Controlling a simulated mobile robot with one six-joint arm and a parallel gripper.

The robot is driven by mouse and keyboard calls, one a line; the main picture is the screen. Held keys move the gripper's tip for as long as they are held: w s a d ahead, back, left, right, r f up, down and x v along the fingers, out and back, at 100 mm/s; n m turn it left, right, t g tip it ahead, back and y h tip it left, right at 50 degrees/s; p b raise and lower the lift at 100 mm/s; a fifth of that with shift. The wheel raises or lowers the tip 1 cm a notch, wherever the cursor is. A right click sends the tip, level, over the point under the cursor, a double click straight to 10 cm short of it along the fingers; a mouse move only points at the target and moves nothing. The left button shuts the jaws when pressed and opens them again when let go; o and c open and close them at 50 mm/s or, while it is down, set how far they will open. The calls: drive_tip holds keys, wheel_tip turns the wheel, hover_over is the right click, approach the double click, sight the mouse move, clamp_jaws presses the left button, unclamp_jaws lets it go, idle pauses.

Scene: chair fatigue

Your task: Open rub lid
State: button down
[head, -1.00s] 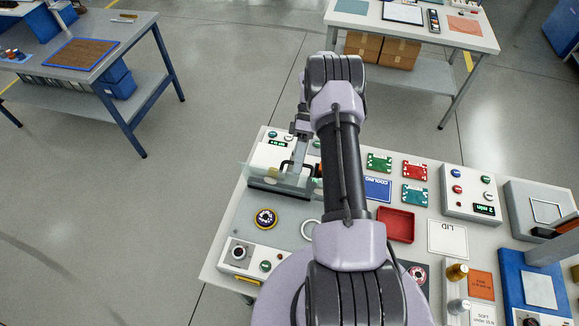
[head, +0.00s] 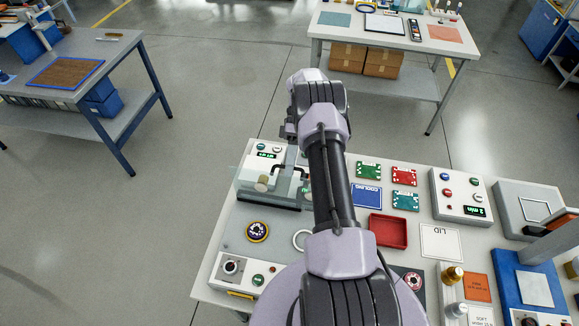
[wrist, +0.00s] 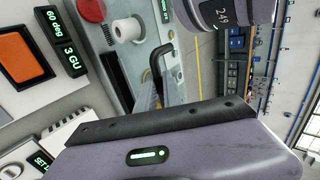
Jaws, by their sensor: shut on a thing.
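The rub lid is a clear pane, seen steeply tilted over the pale machine block at the left end of the bench in the head view. Its black handle (wrist: 155,66) shows in the wrist view, with part of the clear pane beside it. My gripper (head: 291,164) is at the lid's right side in the head view, shut on the lid handle. A black, yellow-rimmed disc (head: 257,231) lies on the grey plate in front of the lid.
A white ring (head: 301,240) lies right of the disc, partly behind my arm. A knob box (head: 232,267) stands at the front left. Right of my arm are coloured cards, a red tray (head: 388,216) and a button box (head: 461,197).

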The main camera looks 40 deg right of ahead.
drive_tip(key=c, duration=1.5)
unclamp_jaws()
drive_tip(key=shift+r, duration=0.15)
drive_tip(key=shift+r, duration=0.25)
wheel_tip(320, 180, up, 3)
drive_tip(key=shift+d+f, duration=0.1)
drive_tip(key=s+a+r, duration=0.1)
drive_tip(key=s+a, duration=0.3)
drive_tip(key=s, duration=0.3)
drive_tip(key=s+a+b, duration=0.1)
drive_tip(key=s+a, duration=0.3)
drive_tip(key=s, duration=0.3)
drive_tip(key=shift+r, duration=0.35)
